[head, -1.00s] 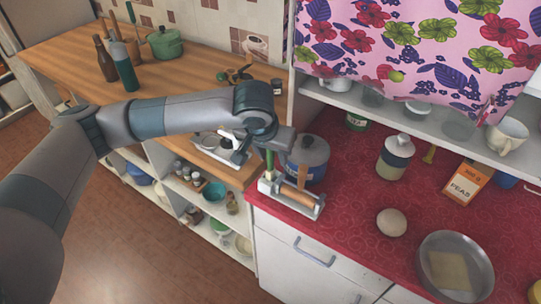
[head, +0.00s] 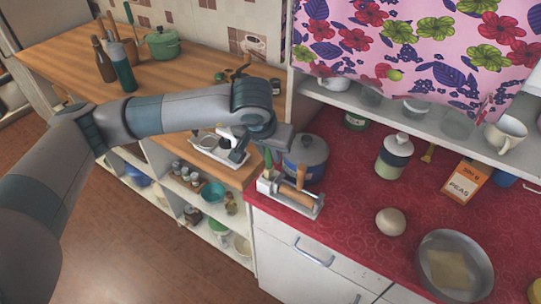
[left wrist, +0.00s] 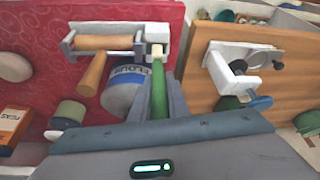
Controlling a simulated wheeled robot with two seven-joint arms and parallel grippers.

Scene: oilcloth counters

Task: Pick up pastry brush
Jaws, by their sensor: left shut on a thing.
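The pastry brush (left wrist: 159,104), with a green handle and a pale end, is between the fingers of my left gripper (left wrist: 160,100), which is shut on the handle. In the head view the green handle (head: 267,159) shows below my left gripper (head: 274,147), at the left end of a white holder (head: 284,199). The pale end is at or over the holder's white end block; I cannot tell whether it touches. My right gripper is not in view.
A wooden roller (head: 298,197) lies in the holder, with a wooden handle standing up. A blue-labelled flour pot (head: 306,165) is close behind. A white device (head: 215,147) stands on the wooden counter to the left. The red counter in front of the jar (head: 393,158) has free room.

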